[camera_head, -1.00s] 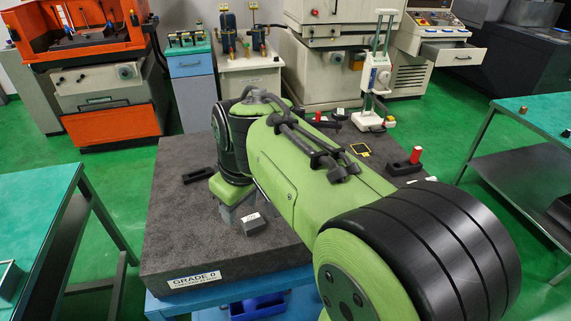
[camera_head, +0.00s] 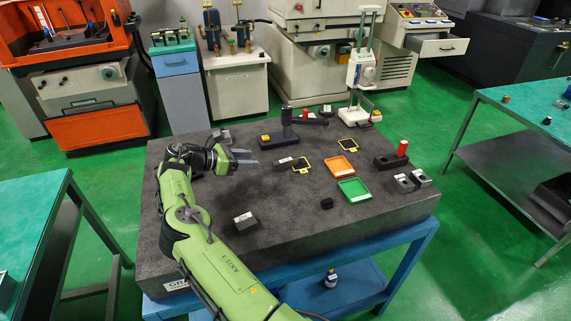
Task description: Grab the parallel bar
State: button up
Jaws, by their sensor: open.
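My gripper (camera_head: 249,158) is open and empty over the left part of the dark granite plate (camera_head: 300,215), its fingers pointing right. A small dark grey bar-like block (camera_head: 283,165) with a light patch lies just right of the fingertips, apart from them; it may be the parallel bar, but I cannot tell for sure. My wrist and forearm cover the plate's left side, so the dark slotted piece there is mostly hidden. A dark grey block (camera_head: 244,221) with a white label lies nearer the front.
A dark stand (camera_head: 286,122) and a white height gauge (camera_head: 363,75) stand behind. The plate's front middle is clear.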

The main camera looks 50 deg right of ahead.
aim_at(283, 161)
jog(key=x, duration=1.3)
jog(key=shift+w+f+b, duration=0.1)
jog(key=shift+w+b, duration=0.05)
jog(key=shift+b, duration=0.2)
jog(key=shift+a, duration=0.2)
jog(key=shift+c, duration=0.3)
grip_shut()
